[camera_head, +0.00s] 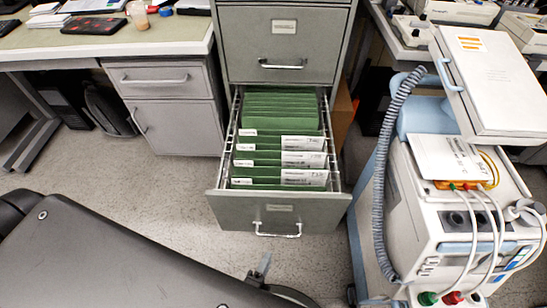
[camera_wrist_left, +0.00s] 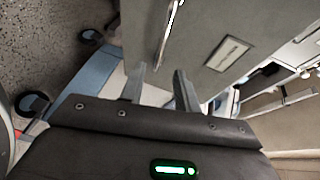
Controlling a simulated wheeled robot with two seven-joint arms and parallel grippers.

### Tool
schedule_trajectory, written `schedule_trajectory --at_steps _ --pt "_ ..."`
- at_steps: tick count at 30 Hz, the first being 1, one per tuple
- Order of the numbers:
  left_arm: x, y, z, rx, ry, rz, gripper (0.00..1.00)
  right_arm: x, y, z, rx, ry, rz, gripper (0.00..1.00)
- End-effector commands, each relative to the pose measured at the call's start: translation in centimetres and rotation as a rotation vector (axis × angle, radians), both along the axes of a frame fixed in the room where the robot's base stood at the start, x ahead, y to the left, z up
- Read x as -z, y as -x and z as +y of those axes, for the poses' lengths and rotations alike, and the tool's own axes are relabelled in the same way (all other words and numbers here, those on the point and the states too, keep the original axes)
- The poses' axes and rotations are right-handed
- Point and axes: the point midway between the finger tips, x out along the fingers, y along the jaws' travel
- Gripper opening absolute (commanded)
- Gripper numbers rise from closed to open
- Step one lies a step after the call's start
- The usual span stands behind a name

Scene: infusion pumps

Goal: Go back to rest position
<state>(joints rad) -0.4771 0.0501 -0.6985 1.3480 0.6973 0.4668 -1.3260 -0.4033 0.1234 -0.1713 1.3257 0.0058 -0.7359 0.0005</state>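My left gripper (camera_head: 262,268) is below and in front of the open file drawer (camera_head: 280,211), partly hidden by my dark arm. In the left wrist view my left gripper (camera_wrist_left: 160,82) shows two grey fingers apart with nothing between them. A grey drawer front with a handle (camera_wrist_left: 168,38) and a label holder (camera_wrist_left: 228,53) is just beyond the fingers; I see no clear contact. The drawer is pulled out and holds green hanging folders (camera_head: 280,115) with white labels. My right gripper is in neither view.
A medical machine on a wheeled cart (camera_head: 455,220) with a ribbed hose (camera_head: 381,170) stands close on the right. A desk (camera_head: 95,45) with a drawer unit (camera_head: 170,100) is at the back left. Speckled floor (camera_head: 150,190) is open left of the drawer.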

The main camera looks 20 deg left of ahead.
Motion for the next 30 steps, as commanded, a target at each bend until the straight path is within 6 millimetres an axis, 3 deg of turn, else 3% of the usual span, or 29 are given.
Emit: schedule_trajectory --at_steps 5,8,11,13,18,21,25,30 --pt "0.0 0.0 0.0 0.000 0.001 0.002 0.32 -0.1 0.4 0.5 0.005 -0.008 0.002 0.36" --pt "1.1 0.1 0.7 -0.005 0.036 0.055 0.32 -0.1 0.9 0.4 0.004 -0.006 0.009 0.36" --pt "4.4 0.7 2.9 -0.040 0.143 0.211 0.32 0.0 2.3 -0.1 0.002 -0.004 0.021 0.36" --pt "7.7 2.0 5.3 -0.110 0.255 0.374 0.32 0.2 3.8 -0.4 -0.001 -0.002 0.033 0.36" --pt "14.6 8.5 12.1 -0.442 0.552 0.776 0.32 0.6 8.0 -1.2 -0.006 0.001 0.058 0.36" --pt "16.6 13.0 15.0 -0.681 0.692 0.945 0.32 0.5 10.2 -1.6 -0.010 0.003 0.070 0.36" --pt "17.6 17.7 17.0 -0.929 0.811 1.076 0.32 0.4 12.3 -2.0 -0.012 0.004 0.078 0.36" --pt "18.0 20.0 17.8 -1.066 0.867 1.129 0.32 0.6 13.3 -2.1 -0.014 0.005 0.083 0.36"
